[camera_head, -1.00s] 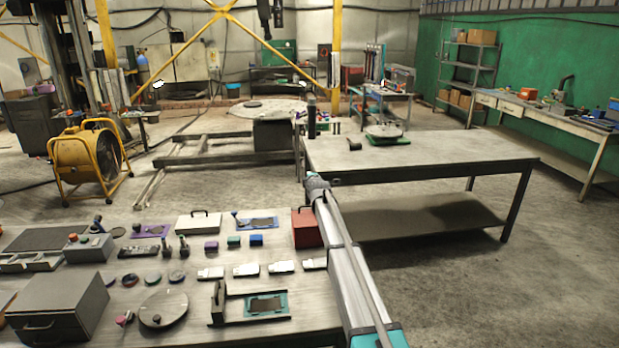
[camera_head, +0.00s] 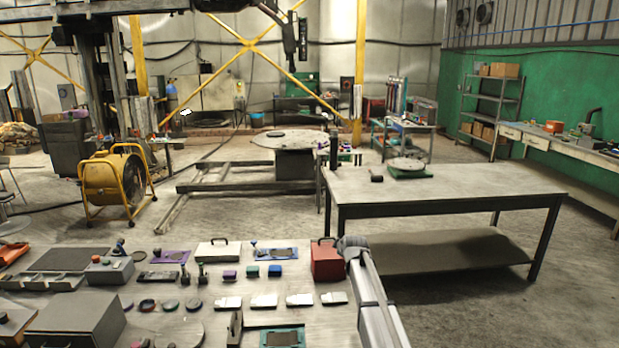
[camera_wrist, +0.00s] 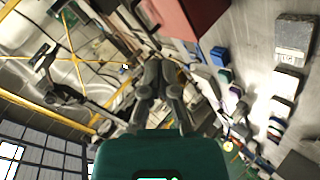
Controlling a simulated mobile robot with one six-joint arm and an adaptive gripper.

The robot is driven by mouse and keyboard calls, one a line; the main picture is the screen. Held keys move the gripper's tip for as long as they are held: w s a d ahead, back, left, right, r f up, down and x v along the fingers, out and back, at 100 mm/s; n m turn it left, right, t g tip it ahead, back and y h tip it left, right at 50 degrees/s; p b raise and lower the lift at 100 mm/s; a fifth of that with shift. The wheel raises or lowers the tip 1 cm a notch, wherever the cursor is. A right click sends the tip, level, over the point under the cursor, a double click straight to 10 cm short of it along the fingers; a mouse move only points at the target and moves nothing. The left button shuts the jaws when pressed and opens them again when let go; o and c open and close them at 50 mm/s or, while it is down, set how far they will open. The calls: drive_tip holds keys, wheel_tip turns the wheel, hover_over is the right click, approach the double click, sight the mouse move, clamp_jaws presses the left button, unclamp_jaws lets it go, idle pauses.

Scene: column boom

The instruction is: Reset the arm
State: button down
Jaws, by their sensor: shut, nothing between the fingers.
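My arm (camera_head: 375,295) rises from the bottom edge of the head view, right of the crowded worktable (camera_head: 215,325). Its visible end is beside the red box (camera_head: 326,261), overlapping that box's right side in the picture. My gripper is not clearly seen in the head view. In the wrist view my gripper (camera_wrist: 163,76) points away from the camera, its fingers shut and empty. The red box also shows at the top of the wrist view (camera_wrist: 190,14). No task object is held.
The worktable carries a grey box (camera_head: 75,325), a white case (camera_head: 218,251), white blocks (camera_head: 264,300) and small colored parts. A long grey table (camera_head: 450,192) stands beyond my arm to the right. A yellow fan (camera_head: 112,185) stands at left. Open floor (camera_head: 480,310) lies at right.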

drive_tip(key=s+d+f+m+g, duration=0.2)
drive_tip(key=s+m+g, duration=0.1)
drive_tip(key=s, duration=1.1)
drive_tip(key=s+d+f+m+g+h, duration=0.1)
drive_tip(key=s+f+m+g, duration=0.2)
drive_tip(key=s, duration=1.2)
drive_tip(key=s+d+f+m+g, duration=0.2)
drive_tip(key=s+m+g, duration=0.2)
drive_tip(key=s, duration=1.1)
drive_tip(key=m, duration=0.3)
drive_tip(key=shift+d+f+g+h, duration=0.3)
drive_tip(key=shift+d, duration=0.05)
drive_tip(key=shift+a, duration=0.15)
